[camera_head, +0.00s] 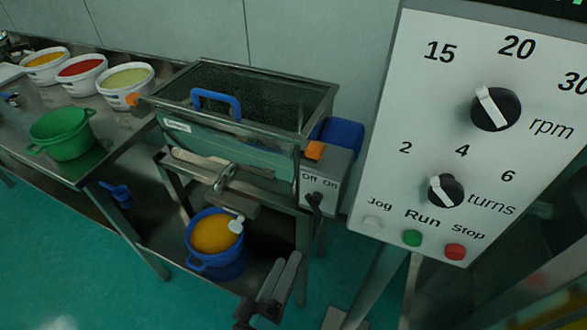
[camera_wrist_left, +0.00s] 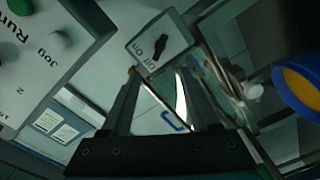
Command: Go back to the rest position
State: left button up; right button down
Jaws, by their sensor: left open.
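My left gripper (camera_head: 270,290) is at the bottom centre of the head view, in front of the sieve machine and right of the blue bucket (camera_head: 222,262). In the left wrist view its two fingers (camera_wrist_left: 158,85) stand apart with nothing between them. The sieve machine (camera_head: 240,150) has a clear lid with a blue handle. Its off/on switch box (camera_head: 325,180) shows beyond the fingers in the left wrist view (camera_wrist_left: 150,48). The blue bucket holds yellow-orange material and stands on the lower shelf below the spout. My right gripper is not in view.
A control panel (camera_head: 400,140) with knobs and coloured buttons stands close at the right. A steel table (camera_head: 110,125) at the left carries a green bucket (camera_head: 62,135) and white tubs of coloured material (camera_head: 126,86). Green floor (camera_head: 70,250) is clear at the lower left.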

pick_arm(q)
jog(key=s+a+f+m+g+y, duration=0.1)
jog(key=s+a+f+m+g, duration=0.15)
jog(key=f, duration=0.55)
jog(key=s+a+f+m+g, duration=0.2)
jog(key=s+f+g, duration=0.1)
jog(key=f, duration=0.5)
jog(key=s+a+f+m+g+y, duration=0.1)
jog(key=s+a+f+m+g, duration=0.15)
jog(key=f, duration=0.65)
jog(key=s+a+f+m+g+y, duration=0.1)
jog(key=s+a+f+g, duration=0.2)
jog(key=s, duration=0.6)
jog(key=s+a+f+m+g+y, duration=0.2)
jog(key=s+a+f+g, duration=0.2)
jog(key=s+f, duration=0.4)
jog(key=shift+s+f+g, duration=0.25)
jog(key=shift+s+g, duration=0.25)
jog(key=shift+s, duration=0.5)
